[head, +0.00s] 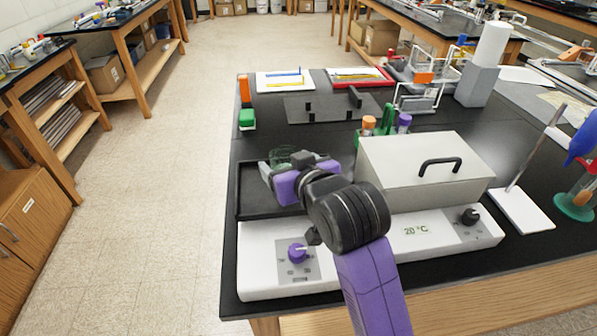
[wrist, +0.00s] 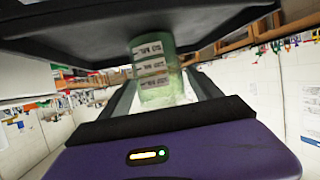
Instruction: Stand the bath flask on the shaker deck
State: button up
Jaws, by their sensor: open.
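The bath flask (head: 283,155), clear greenish glass, shows just beyond my gripper (head: 290,168) in the head view. In the wrist view the flask (wrist: 153,70) has several pale printed labels and sits between the two open fingers. The view looks upside down, and the flask's base seems to meet a dark flat surface (wrist: 90,35) at the top; contact is not certain. My wrist hides part of the flask and deck.
A grey lidded box (head: 425,172) with a black handle stands right of my arm. A green rack (head: 377,130) with orange and purple caps is behind it. A rod stand (head: 522,208) is at right. The bench's left edge is close to the deck.

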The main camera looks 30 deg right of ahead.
jog(key=v, duration=0.9)
notch_tip(320, 180, up, 5)
jog(key=w+t, duration=0.2)
jog(key=t, duration=0.1)
jog(key=s+f, duration=0.6)
jog(key=s, duration=0.6)
jog(key=s+f+g, duration=0.1)
jog(key=s+f, duration=0.5)
jog(key=s, duration=0.5)
jog(key=s+f, duration=0.7)
jog(key=s, duration=0.5)
jog(key=shift+s+d+n+g+y, duration=0.3)
jog(key=shift+d+g+y, duration=0.1)
jog(key=shift+f, duration=0.15)
